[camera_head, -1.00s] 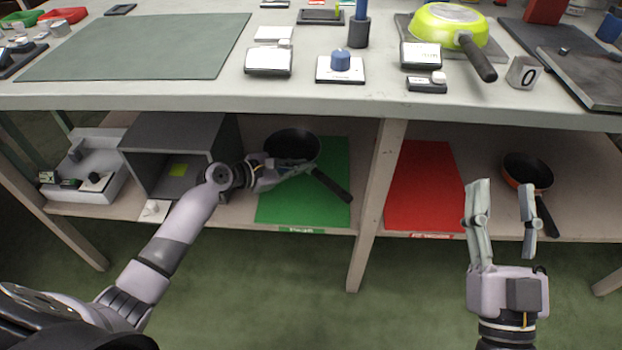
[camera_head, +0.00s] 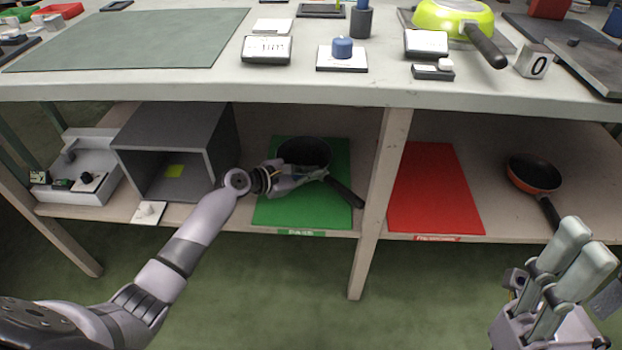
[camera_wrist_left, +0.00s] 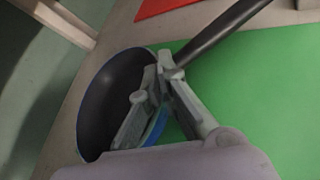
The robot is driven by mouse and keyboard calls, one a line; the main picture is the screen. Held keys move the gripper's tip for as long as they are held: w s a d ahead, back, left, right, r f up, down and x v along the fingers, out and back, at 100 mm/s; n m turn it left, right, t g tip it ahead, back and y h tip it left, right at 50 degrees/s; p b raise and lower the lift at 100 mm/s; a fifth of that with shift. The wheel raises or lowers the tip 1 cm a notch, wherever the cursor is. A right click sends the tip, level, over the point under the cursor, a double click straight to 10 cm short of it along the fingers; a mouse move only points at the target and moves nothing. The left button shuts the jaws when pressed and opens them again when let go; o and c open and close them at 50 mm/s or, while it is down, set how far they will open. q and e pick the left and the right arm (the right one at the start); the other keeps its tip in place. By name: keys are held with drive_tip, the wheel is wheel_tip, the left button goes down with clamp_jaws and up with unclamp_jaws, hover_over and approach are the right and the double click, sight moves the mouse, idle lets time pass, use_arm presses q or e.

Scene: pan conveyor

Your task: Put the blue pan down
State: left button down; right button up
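The blue pan (camera_head: 304,151) is over the back part of the green mat (camera_head: 278,212) on the lower shelf. It has a dark inside, and its black handle (camera_head: 345,193) points toward the front right. In the left wrist view the pan (camera_wrist_left: 98,108) shows a thin blue edge. My left gripper (camera_head: 318,175) reaches in at the pan's near side. In the wrist view its fingers (camera_wrist_left: 160,72) are closed around the pan's wall beside the handle's base. I cannot tell whether the pan touches the mat. My right gripper (camera_head: 588,262) is open and empty at the lower right, partly cut off.
A grey box (camera_head: 175,150) stands left of the green mat. A table leg (camera_head: 376,190) divides it from the red mat (camera_head: 430,190). An orange pan (camera_head: 534,172) sits right of the red mat. The tabletop (camera_head: 200,90) hangs above the shelf.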

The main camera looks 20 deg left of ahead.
use_arm(q)
drive_tip(key=shift+w+f+b, duration=0.1)
drive_tip(key=shift+f+b, duration=0.3)
drive_tip(key=shift+f, duration=0.25)
drive_tip(key=shift+r, duration=0.1)
drive_tip(key=c, duration=2.3)
unclamp_jaws()
drive_tip(key=shift+f, duration=0.25)
drive_tip(key=o, duration=0.5)
